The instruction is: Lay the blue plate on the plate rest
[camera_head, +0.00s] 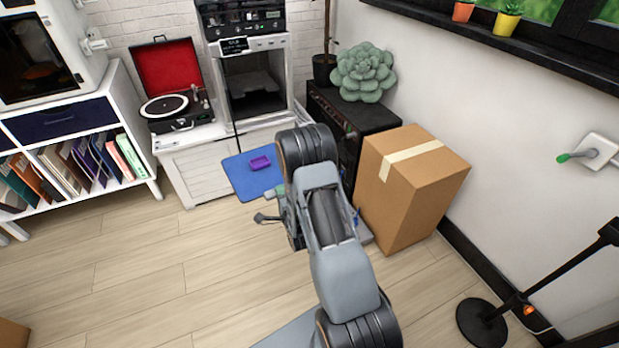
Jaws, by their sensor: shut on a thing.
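The blue plate (240,178) is a flat square sheet in front of the white cabinet, with a small purple piece (260,162) lying on it. My gripper (276,192) is at the plate's lower right edge and shut on it. My wrist and forearm cover most of the gripper and the plate's right side. I cannot tell how high the plate is above the floor. I cannot make out the plate rest; a grey flat thing (363,234) shows partly behind my arm, beside the cardboard box.
A machine with an open front (253,82) stands on the white cabinet (196,170), beside a red-lidded record player (176,103). A cardboard box (405,200) and a black cabinet (372,115) stand to the right. A black stand (482,322) is at lower right.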

